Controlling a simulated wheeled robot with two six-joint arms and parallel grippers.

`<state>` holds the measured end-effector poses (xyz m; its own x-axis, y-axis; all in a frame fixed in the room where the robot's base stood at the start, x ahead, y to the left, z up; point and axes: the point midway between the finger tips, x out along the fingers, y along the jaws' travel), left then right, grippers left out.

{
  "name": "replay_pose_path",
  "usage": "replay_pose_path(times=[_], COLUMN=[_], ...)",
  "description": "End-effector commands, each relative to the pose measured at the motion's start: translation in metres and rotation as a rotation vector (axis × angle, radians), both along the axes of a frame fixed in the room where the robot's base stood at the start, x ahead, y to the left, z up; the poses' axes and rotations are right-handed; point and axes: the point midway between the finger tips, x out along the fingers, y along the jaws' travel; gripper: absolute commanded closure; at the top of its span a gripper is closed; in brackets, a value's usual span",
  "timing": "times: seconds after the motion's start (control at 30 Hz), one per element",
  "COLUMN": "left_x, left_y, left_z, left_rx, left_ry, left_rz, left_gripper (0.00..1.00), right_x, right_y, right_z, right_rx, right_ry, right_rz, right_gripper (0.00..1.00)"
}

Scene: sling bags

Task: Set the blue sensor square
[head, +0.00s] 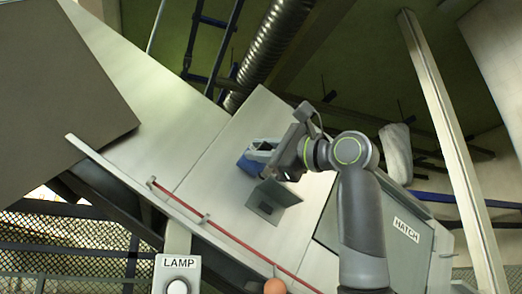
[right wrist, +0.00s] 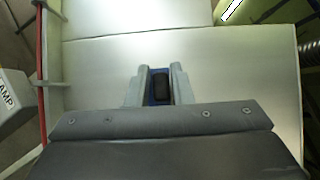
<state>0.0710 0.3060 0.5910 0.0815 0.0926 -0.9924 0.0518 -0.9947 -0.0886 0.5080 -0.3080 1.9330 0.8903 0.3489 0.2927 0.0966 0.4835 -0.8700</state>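The blue sensor (head: 249,166) is at the fingertips of my right gripper (head: 262,151), over the pale metal panel. In the right wrist view the sensor (right wrist: 160,88) shows as a dark block with blue edges between the two fingers (right wrist: 160,80), which flank it closely on both sides. My right gripper looks shut on it. Whether the sensor touches the panel, and whether it is square to it, I cannot tell. A grey angled plate with a dark patch (head: 265,208) is just below the gripper in the head view. My left gripper is not in view.
A red rail (head: 235,233) runs along the pale panel's (head: 190,150) lower edge. A LAMP box (head: 177,272) and an orange knob (head: 275,286) are at the bottom. The panel left of my gripper is clear.

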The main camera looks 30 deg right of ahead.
Motion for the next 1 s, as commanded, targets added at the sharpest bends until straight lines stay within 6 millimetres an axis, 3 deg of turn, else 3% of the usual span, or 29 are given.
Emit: replay_pose_path(times=[0.1, 0.53, 0.67, 1.0], left_x=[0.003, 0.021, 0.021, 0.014], left_y=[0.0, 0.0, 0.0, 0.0], left_z=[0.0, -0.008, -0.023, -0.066], left_rx=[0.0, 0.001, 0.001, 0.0], left_ry=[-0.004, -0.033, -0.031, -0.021], left_rz=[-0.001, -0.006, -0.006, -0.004], left_gripper=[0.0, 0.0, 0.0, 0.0], right_x=[0.0, -0.011, -0.029, -0.096], right_y=[0.0, -0.004, -0.012, -0.037], right_z=[0.0, -0.005, -0.013, -0.036], right_rx=[0.0, 0.001, 0.002, 0.002], right_ry=[-0.001, -0.006, -0.008, -0.008], right_rz=[0.0, -0.001, -0.002, -0.002], right_gripper=[0.65, 0.65, 0.65, 0.65])
